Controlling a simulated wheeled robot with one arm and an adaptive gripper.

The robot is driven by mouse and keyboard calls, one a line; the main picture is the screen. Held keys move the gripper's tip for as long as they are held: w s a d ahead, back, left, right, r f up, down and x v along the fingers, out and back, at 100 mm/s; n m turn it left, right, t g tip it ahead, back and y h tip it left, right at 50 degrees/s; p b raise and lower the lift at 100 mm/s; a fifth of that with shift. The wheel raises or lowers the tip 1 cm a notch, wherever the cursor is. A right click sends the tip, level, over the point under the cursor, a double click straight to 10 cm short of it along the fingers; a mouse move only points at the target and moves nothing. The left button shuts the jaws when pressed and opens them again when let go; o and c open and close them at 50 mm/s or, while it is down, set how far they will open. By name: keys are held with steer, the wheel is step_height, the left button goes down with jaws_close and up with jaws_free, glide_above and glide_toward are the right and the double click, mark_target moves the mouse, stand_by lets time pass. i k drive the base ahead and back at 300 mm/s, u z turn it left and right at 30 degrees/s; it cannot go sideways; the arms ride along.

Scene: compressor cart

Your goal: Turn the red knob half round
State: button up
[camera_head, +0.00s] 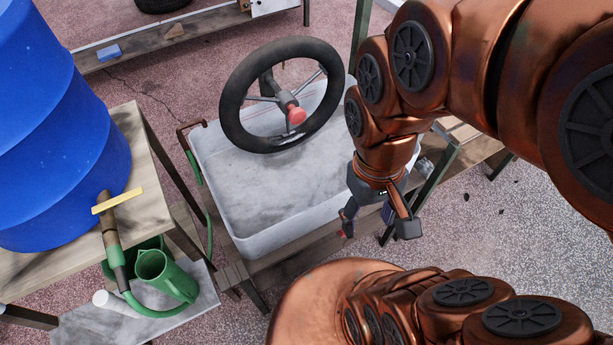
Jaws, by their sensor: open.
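The red knob (296,115) sits at the hub of a black wheel with metal spokes (236,112), at the upper middle of the head view. The wheel stands tilted above a white-grey basin (240,190). My gripper (376,228) is open and points down, near the basin's right side. It is to the right of the knob and lower in the picture, apart from it. Nothing shows between its fingers. My copper arm comes in from the upper right and hides what is behind it.
At left, a blue barrel (50,120) stands on a wooden table (150,195). It has a tap with a yellow handle (117,201). Below are a green watering can (165,275) and a green hose (209,215). Wooden benches (215,30) stand at the back.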

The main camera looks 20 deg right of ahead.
mark_target(297, 115)
steer(key=z, duration=0.7)
steer(key=k, duration=0.9)
steer(key=u, duration=1.25)
